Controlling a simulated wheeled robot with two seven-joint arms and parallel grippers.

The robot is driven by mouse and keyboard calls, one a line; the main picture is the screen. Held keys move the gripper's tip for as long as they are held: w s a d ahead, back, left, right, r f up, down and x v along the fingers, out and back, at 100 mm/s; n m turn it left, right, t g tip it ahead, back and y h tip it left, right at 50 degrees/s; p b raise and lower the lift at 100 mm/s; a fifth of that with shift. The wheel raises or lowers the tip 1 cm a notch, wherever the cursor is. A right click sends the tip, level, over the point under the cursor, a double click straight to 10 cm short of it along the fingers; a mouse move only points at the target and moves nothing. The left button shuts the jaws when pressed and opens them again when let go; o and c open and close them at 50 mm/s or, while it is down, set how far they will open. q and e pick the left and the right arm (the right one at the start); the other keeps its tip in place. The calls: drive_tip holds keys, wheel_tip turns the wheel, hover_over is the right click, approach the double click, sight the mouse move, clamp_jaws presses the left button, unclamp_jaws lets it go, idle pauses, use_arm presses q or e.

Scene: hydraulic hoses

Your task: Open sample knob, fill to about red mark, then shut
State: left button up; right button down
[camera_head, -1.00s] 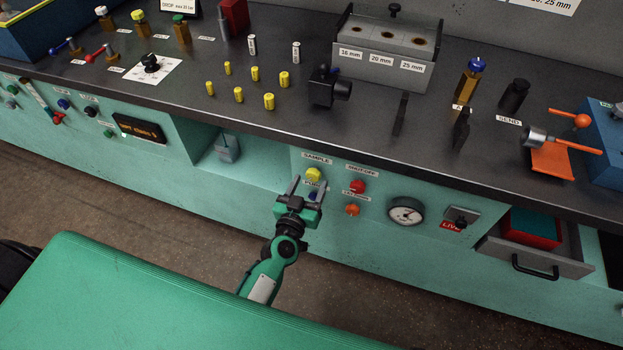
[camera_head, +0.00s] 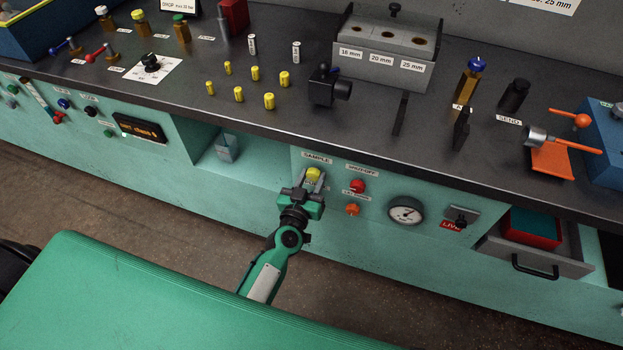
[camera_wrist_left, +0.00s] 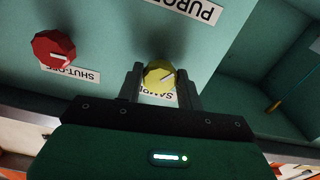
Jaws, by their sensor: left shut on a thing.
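The yellow sample knob (camera_head: 313,174) is on the green front panel under a SAMPLE label. My left gripper (camera_head: 314,183) is at this knob. In the left wrist view the yellow knob (camera_wrist_left: 159,76) sits between the two fingers of my left gripper (camera_wrist_left: 160,84), which are shut on it. Its pale pointer line lies slanted. A small greyish container (camera_head: 225,147) stands in the recess left of the panel. Its red mark and fill level are too small to make out. My right gripper is not in view.
A red shut-off knob (camera_head: 357,186) is right of the sample knob, with an orange knob (camera_head: 352,209) below it. A round gauge (camera_head: 406,211) and an open drawer (camera_head: 531,257) are further right. The dark worktop (camera_head: 250,125) overhangs the panel.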

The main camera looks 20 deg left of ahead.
use_arm(q)
drive_tip(key=shift+n, duration=0.3)
drive_tip(key=shift+n+p, duration=0.35)
drive_tip(key=shift+n, duration=1.75)
drive_tip(key=shift+n+p, duration=0.3)
drive_tip(key=shift+n, duration=1.1)
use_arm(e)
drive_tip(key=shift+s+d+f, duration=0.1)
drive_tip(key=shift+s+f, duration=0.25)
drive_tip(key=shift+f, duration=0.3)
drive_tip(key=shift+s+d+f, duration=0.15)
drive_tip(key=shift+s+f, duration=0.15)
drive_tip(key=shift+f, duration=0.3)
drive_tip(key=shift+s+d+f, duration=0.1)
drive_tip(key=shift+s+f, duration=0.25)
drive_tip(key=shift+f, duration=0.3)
use_arm(q)
drive_tip(key=o, duration=1)
